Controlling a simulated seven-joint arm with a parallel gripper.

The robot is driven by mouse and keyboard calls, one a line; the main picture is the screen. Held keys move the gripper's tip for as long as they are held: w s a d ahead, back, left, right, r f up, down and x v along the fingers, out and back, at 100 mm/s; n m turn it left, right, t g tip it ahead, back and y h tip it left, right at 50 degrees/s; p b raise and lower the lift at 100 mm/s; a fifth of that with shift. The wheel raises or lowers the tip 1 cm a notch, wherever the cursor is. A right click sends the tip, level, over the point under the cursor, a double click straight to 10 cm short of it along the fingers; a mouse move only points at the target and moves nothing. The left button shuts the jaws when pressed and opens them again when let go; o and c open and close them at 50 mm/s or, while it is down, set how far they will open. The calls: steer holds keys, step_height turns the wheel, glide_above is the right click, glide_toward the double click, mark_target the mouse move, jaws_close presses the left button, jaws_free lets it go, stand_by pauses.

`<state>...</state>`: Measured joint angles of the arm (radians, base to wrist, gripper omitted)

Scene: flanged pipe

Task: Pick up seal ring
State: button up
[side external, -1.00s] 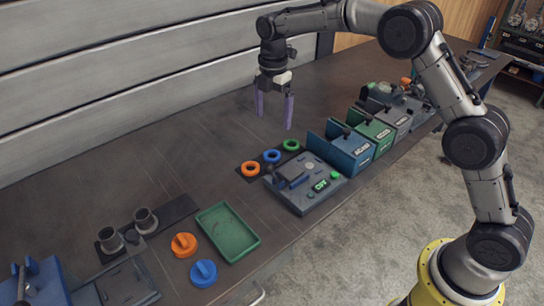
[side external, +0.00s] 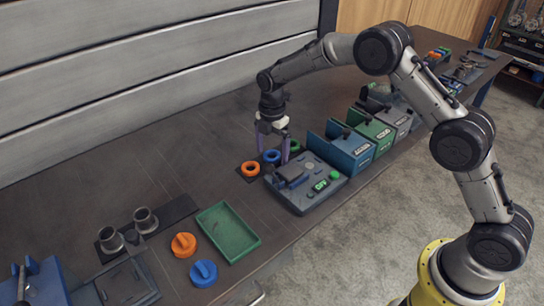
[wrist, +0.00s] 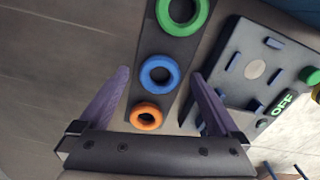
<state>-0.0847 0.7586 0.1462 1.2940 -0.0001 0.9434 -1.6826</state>
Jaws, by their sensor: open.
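Three seal rings lie in a row on a dark strip: an orange ring (side external: 251,169), a blue ring (side external: 271,156) and a green ring (side external: 294,146). The wrist view shows the orange ring (wrist: 146,115), blue ring (wrist: 159,75) and green ring (wrist: 182,14). My gripper (side external: 272,154) points down over the row, close to the blue ring. Its purple fingers are spread and empty. In the wrist view the open fingers (wrist: 160,88) stand on either side of the strip, with the orange and blue rings between them. The exact finger height above the strip is unclear.
A grey device with an "OFF" display (side external: 308,185) stands right of the rings, near one finger. Blue (side external: 350,150) and green (side external: 374,134) bins stand beyond it. A green tray (side external: 228,232), orange (side external: 183,245) and blue (side external: 203,273) caps and pipe pieces (side external: 145,219) lie left.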

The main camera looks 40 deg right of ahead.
mark_target(272, 155)
steer(key=c, duration=1.4)
steer(key=shift+r, duration=0.1)
steer(key=shift+r, duration=0.5)
step_height(272, 155, up, 2)
steer(key=shift+s+r, duration=0.1)
steer(key=shift+r, duration=0.15)
steer(key=s+r, duration=0.8)
steer(key=s, duration=0.1)
steer(key=s+d+r, duration=0.1)
steer(key=s+r, duration=0.3)
steer(key=shift+s+d, duration=0.1)
steer(key=shift+s, duration=0.3)
